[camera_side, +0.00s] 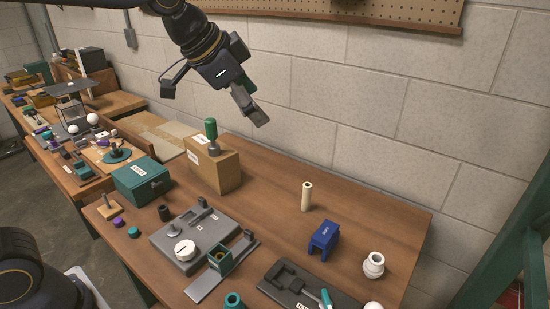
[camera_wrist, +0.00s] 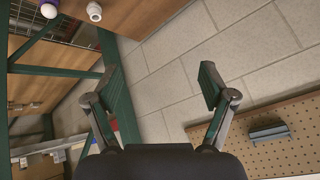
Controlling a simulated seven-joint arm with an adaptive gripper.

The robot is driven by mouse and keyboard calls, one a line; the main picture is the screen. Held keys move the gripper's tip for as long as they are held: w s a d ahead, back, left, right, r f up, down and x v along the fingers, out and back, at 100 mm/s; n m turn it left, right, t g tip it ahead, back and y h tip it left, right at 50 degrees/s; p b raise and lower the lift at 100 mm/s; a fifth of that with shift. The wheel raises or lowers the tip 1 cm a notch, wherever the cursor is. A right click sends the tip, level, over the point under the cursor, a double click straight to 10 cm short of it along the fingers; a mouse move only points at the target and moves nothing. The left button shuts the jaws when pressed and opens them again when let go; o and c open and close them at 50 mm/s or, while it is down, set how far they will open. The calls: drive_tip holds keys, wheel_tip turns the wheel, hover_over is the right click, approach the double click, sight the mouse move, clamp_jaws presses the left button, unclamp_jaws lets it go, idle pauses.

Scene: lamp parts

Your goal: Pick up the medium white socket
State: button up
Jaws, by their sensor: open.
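A white ribbed socket (camera_side: 374,265) stands upright near the right end of the wooden table in the side view. A white socket also shows at the top left of the wrist view (camera_wrist: 94,11), on the table. I see no other white socket to compare sizes with. My gripper (camera_side: 256,113) is high above the table, in front of the block wall, well up and left of the socket. In the wrist view my gripper (camera_wrist: 161,86) has its two fingers wide apart with nothing between them.
A blue block (camera_side: 323,241) and a cream tube (camera_side: 307,196) stand left of the socket. A grey fixture (camera_side: 296,288) lies in front. A pegboard (camera_side: 370,10) hangs on the wall. The table's back right is clear.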

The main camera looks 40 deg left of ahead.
drive_tip(key=w+d+f+m+g+h, duration=0.1)
drive_tip(key=w+d+f+m, duration=0.1)
drive_tip(key=w+d+f, duration=0.5)
drive_tip(key=m+g+h, duration=0.1)
drive_tip(key=m+g, duration=0.1)
drive_tip(key=g, duration=0.2)
hover_over(370, 258)
drive_tip(key=s+a, duration=0.3)
drive_tip(key=a, duration=0.2)
wheel_tip(370, 258, down, 18)
drive_tip(key=x, duration=1)
drive_tip(key=shift+d+f, duration=0.15)
drive_tip(key=shift+f, duration=0.15)
drive_tip(key=x, duration=0.5)
drive_tip(key=shift+w+d+f, duration=0.15)
drive_tip(key=shift+w+d, duration=0.15)
drive_tip(key=shift+w, duration=0.05)
drive_tip(key=shift+c, duration=0.3)
drive_tip(key=c, duration=1.2)
